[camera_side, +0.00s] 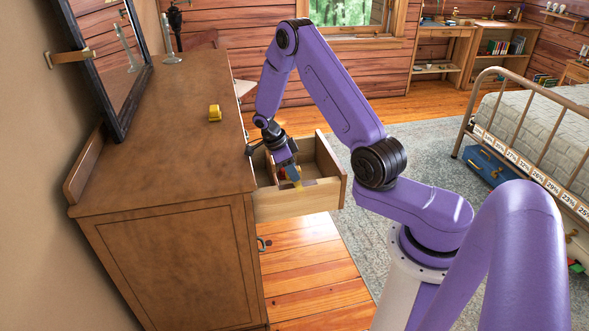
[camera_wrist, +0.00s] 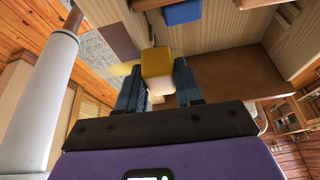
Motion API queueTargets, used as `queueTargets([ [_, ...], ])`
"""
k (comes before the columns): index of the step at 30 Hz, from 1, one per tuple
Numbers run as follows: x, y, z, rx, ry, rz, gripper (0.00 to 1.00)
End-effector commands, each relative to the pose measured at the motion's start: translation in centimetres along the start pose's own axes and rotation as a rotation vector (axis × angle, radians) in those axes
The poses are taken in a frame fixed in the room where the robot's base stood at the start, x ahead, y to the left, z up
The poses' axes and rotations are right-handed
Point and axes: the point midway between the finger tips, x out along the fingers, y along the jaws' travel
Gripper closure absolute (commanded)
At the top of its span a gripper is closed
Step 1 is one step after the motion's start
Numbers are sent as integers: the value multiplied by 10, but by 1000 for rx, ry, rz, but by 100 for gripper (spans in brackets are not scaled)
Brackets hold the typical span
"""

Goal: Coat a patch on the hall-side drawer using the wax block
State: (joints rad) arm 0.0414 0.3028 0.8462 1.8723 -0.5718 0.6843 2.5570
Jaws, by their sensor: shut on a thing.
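My gripper (camera_side: 293,176) reaches down into an open drawer (camera_side: 298,204) that sticks out of the brown dresser. In the wrist view, my gripper (camera_wrist: 158,88) has its two blue fingers on either side of a yellow wax block (camera_wrist: 156,62), shut on it. The block is also partly visible in the side view (camera_side: 296,182), low inside the drawer near its side wall. In the wrist view, a flat dark brown patch (camera_wrist: 117,40) lies on pale wood left of the block, with a yellowish area (camera_wrist: 127,67) below it. I cannot tell whether the block touches the wood.
A blue object (camera_wrist: 183,12) lies beyond the block in the wrist view. The bed (camera_side: 530,120) stands right; the floor between shows a grey rug (camera_side: 430,150).

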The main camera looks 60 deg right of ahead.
Motion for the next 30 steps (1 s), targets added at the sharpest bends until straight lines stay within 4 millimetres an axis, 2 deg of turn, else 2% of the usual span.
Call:
queueTargets([
  [1,-2,12,17,-59,-1,-8,89],
  [2,-2,13,16,-60,0,-7,89],
  [18,12,11,-24,-53,9,3,89],
  [24,12,11,-28,-53,6,-2,89],
  [30,13,21,-27,-53,5,-4,89],
])
